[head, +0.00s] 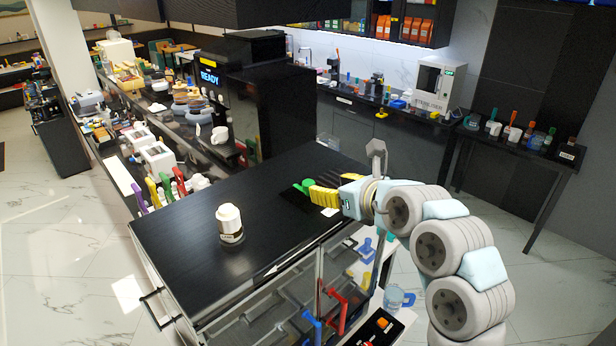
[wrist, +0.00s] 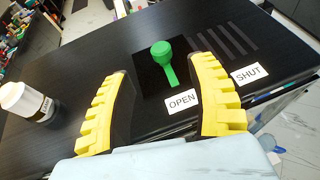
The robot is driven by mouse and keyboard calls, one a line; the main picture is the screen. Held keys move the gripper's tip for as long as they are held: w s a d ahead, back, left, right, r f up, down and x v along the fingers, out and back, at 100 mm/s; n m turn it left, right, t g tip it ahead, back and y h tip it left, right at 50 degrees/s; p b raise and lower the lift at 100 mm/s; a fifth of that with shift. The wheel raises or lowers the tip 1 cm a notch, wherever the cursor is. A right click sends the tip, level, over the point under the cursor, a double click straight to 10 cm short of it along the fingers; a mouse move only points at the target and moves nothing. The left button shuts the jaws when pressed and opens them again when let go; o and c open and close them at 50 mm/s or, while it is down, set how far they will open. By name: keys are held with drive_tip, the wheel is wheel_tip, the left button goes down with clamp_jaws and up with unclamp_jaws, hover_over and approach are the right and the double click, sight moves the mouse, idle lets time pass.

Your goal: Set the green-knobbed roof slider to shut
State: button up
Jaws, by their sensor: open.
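The green-knobbed slider (wrist: 162,52) sits on a black plate on the dark top of the cabinet. Its green pointer reaches toward the OPEN label (wrist: 181,101). The SHUT label (wrist: 248,74) lies further right, beyond several grey slots. In the head view the green knob (head: 305,185) shows just past my fingertips. My gripper (wrist: 160,85) is open, with its yellow ribbed fingers on either side of the knob and pointer in the wrist view. I cannot tell whether a finger touches it. My gripper also shows in the head view (head: 318,194).
A white-capped jar (head: 230,224) stands on the cabinet top (head: 190,255), and also shows at the left in the wrist view. Coloured handles (head: 337,305) stick out at the cabinet's front. A black READY machine (head: 225,80) stands behind. The top between jar and gripper is clear.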

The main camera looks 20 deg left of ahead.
sight(310, 182)
drive_tip(key=p+x, duration=0.2)
drive_tip(key=x, duration=0.7)
drive_tip(key=shift+w+a+f+p, duration=0.15)
drive_tip(key=shift+a+p, duration=0.15)
clamp_jaws()
